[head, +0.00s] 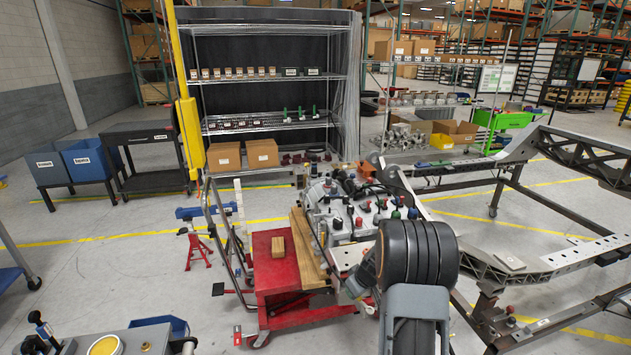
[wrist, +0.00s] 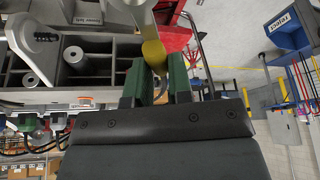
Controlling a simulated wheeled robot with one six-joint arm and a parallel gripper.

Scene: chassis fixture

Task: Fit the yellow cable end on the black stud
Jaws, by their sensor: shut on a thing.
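The yellow cable end (wrist: 153,56) shows in the wrist view as a short yellow cylinder between the green fingertips of my gripper (wrist: 154,84). My gripper is shut on it, with a finger on each side. A thin dark loop, perhaps its cable, shows just below it between the fingers. In the head view my gripper is low and hard to make out beside my dark arm. Several coloured knob-like pieces stand on the grey chassis unit there, among them a black-topped piece (head: 337,223). I cannot tell which one is the black stud.
A grey tray (wrist: 110,48) with compartments and metal cylinders lies close to my fingers' left in the wrist view. A red cart (head: 273,275) carrying a wooden block (head: 278,246) stands left of the chassis unit. A metal frame (head: 545,264) fills the right.

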